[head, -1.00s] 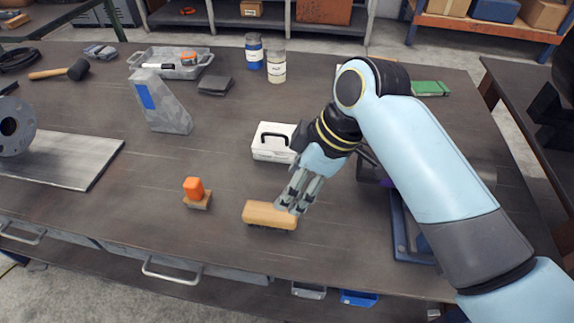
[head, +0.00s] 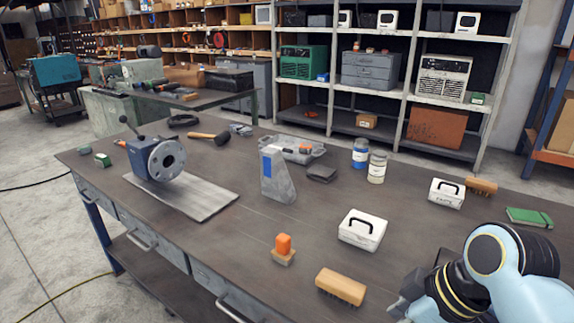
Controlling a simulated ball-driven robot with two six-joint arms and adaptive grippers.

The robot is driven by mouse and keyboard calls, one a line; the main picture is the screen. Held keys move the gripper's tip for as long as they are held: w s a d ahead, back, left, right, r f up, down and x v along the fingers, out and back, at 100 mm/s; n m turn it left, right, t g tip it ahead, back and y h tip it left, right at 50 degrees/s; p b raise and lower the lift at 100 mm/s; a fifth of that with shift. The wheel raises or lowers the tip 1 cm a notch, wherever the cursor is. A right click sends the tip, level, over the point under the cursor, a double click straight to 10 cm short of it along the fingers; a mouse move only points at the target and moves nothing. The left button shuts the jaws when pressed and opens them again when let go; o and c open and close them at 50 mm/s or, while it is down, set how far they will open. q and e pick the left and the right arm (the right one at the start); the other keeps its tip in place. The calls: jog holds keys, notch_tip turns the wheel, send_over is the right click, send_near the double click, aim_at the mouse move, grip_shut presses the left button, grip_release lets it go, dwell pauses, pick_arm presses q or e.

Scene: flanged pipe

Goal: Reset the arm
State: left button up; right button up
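My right arm comes in at the lower right in the head view. Its gripper (head: 398,308) is partly cut off by the bottom edge and partly hidden by the wrist, so I cannot tell whether it is open or shut. It is to the right of a wooden-backed brush (head: 341,287), which lies on the workbench (head: 225,232) apart from it. My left gripper is not in view.
Near the brush are an orange-handled tool (head: 283,250) and a white case (head: 362,230). Shelves line the wall.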

jog(key=s+d+r+m+t+h, duration=0.1)
jog(key=s+d+r+m+h, duration=0.15)
jog(key=s+d+m, duration=0.45)
jog(key=s+d+r+m+h, duration=0.2)
jog(key=s+d+r+m, duration=0.15)
jog(key=s, duration=0.55)
jog(key=s+d+f+g+b, duration=0.15)
jog(key=f+b, duration=0.45)
jog(key=f, duration=1.3)
jog(key=s+d+f+b, duration=0.15)
jog(key=f+b, duration=0.35)
jog(key=f, duration=1.5)
pick_arm(q)
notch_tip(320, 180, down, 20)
jog(key=b, duration=0.8)
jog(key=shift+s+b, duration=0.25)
jog(key=shift+b, duration=0.15)
pick_arm(e)
jog(key=s+f, duration=0.9)
jog(key=f, duration=0.2)
jog(key=s+d+f+g, duration=0.1)
jog(key=s+f, duration=0.7)
jog(key=f, duration=0.4)
jog(key=shift+s+f, duration=0.15)
jog(key=shift+s, duration=0.25)
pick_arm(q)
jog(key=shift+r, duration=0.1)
pick_arm(e)
jog(key=shift+d+g, duration=0.1)
jog(key=shift+g, duration=0.15)
